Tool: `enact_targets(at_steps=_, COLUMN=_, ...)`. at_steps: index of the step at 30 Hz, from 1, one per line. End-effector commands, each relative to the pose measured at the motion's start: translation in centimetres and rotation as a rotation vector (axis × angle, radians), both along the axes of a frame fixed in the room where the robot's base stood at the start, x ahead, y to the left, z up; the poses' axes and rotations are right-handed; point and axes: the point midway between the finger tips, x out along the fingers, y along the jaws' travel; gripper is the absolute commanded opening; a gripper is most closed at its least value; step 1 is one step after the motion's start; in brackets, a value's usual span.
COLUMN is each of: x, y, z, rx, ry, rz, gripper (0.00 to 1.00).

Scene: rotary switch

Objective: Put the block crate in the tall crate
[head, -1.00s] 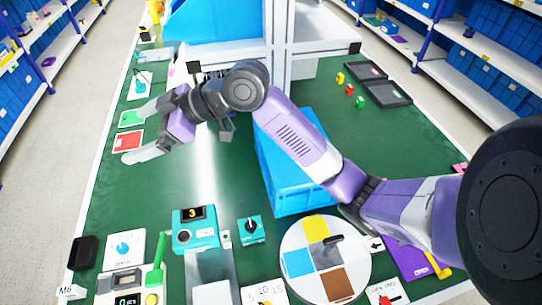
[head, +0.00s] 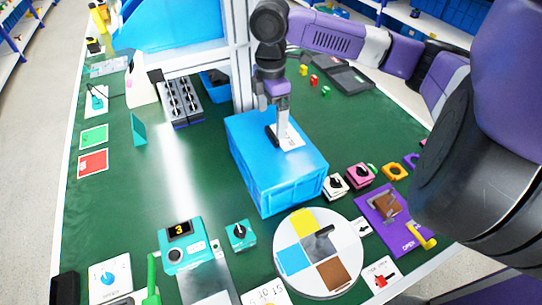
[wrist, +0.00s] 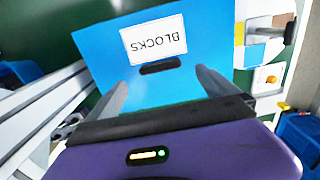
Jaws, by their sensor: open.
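The block crate (head: 262,185) is a blue box on the green table, left of and behind the round colour disc. Its upper face bears a white label, which reads BLOCKS upside down in the wrist view (wrist: 155,40), with a dark slot beside it. My gripper (head: 281,136) points down at that face by the label. In the wrist view its two fingers (wrist: 166,85) are apart, one on each side of the slot, with nothing held. I cannot tell whether they touch the crate. A large blue container (head: 175,25) stands on the white frame at the back; I cannot tell whether it is the tall crate.
The white frame's upright (head: 238,60) stands close behind the block crate. A colour disc (head: 345,240), a pink switch box (head: 357,177) and a purple panel (head: 375,205) lie to its right and front. The green table left of the crate is mostly clear.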

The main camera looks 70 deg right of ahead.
Motion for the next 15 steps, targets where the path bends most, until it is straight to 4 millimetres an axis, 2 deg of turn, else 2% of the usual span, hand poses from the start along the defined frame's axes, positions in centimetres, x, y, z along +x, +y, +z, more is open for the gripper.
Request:
enact_targets(at_steps=10, x=-0.3, y=-0.1, z=-4.3, rx=0.001, ry=-0.002, rz=0.000, gripper=0.98)
enact_targets(at_steps=15, x=-0.2, y=-0.1, z=-5.5, rx=0.000, ry=-0.004, rz=-0.001, gripper=0.98)
